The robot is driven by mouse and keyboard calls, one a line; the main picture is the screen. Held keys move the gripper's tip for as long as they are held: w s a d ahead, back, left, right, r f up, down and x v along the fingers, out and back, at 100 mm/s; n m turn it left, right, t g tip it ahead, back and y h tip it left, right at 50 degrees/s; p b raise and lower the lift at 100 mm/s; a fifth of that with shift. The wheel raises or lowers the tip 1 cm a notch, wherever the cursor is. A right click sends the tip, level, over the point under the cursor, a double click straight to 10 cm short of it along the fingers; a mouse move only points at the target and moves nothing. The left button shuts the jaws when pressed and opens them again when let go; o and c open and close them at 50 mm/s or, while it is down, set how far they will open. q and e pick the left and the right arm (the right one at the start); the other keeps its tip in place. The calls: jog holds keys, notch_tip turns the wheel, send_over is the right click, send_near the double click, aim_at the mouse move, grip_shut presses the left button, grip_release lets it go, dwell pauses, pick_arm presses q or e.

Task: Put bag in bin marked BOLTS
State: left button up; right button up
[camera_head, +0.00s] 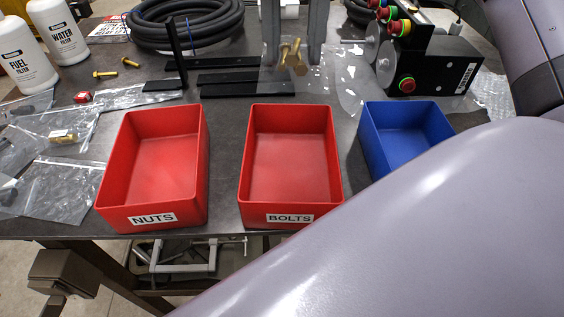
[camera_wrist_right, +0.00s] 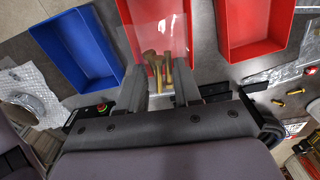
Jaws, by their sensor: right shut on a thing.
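My right gripper (camera_head: 292,55) is shut on a clear plastic bag (camera_head: 268,80) with brass bolts (camera_head: 290,58) in it, above the back of the table. In the right wrist view the gripper (camera_wrist_right: 160,92) holds the bag (camera_wrist_right: 176,40), with several bolts (camera_wrist_right: 156,64) visible through the plastic. The red bin marked BOLTS (camera_head: 290,219) stands at the table's front middle, empty, nearer the front than the bag. In the wrist view the bag overlaps this bin (camera_wrist_right: 128,30). My left gripper is not in view.
An empty red NUTS bin (camera_head: 150,219) stands left of the BOLTS bin, and an empty blue bin (camera_head: 362,145) right. Clear bags (camera_head: 65,190) lie at left. Black bars (camera_head: 240,90) and a black device with red buttons (camera_head: 430,75) lie behind. My arm covers the lower right.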

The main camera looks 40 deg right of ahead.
jog(key=b, duration=0.2)
send_near(290, 175)
jog(key=shift+f, duration=0.8)
jog(key=shift+f+b, duration=0.35)
jog(key=shift+f, duration=2.05)
jog(key=shift+f, duration=0.1)
jog(key=o, duration=0.7)
jog(key=shift+f+b, duration=0.1)
jog(key=shift+b, duration=0.2)
jog(key=shift+c, duration=0.2)
jog(key=o, duration=0.4)
